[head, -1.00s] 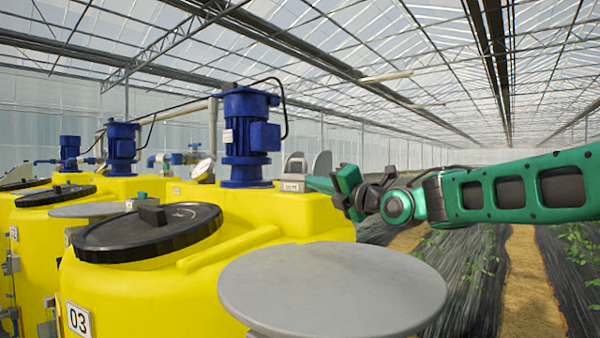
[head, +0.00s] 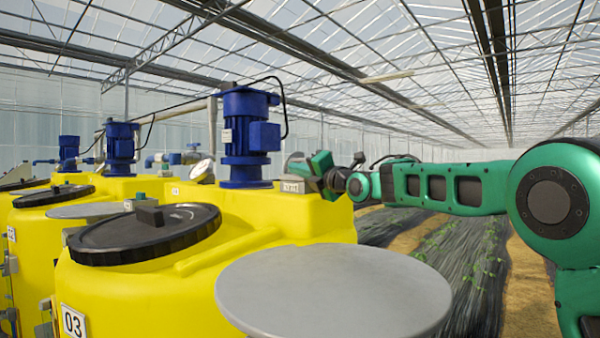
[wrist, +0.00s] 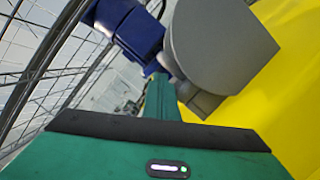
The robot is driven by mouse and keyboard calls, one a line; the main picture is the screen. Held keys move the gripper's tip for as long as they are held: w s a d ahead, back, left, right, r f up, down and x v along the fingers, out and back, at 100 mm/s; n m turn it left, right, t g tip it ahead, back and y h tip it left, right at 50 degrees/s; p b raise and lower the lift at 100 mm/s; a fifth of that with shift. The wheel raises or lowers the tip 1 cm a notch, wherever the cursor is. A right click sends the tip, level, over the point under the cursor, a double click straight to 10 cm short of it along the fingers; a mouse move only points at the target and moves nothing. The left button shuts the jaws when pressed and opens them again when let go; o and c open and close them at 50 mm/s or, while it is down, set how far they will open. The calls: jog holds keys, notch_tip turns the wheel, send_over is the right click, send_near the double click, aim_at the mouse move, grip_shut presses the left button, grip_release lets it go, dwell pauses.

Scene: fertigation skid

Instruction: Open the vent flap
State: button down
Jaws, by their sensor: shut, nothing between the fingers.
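The vent (head: 292,187) is a small grey labelled box on top of the nearest yellow tank, just right of the blue motor. Its flap (wrist: 215,50) shows in the wrist view as a flat grey plate with a rounded edge, beside the finger tips. In the head view my gripper hides much of the flap, so its exact angle is hard to tell. My gripper (head: 317,164) is shut and empty, right at the vent. In the wrist view its green fingers (wrist: 160,98) point between the blue motor and the flap; I cannot tell whether they touch it.
The blue motor (head: 247,135) stands close left of the vent. A black lid (head: 145,235) and a large grey disc (head: 335,292) lie nearer on the yellow tank (head: 130,300). Crop rows and free space are at the right.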

jog(key=shift+w+d+r, duration=0.3)
jog(key=shift+w+d, duration=0.05)
jog(key=shift+r, duration=0.1)
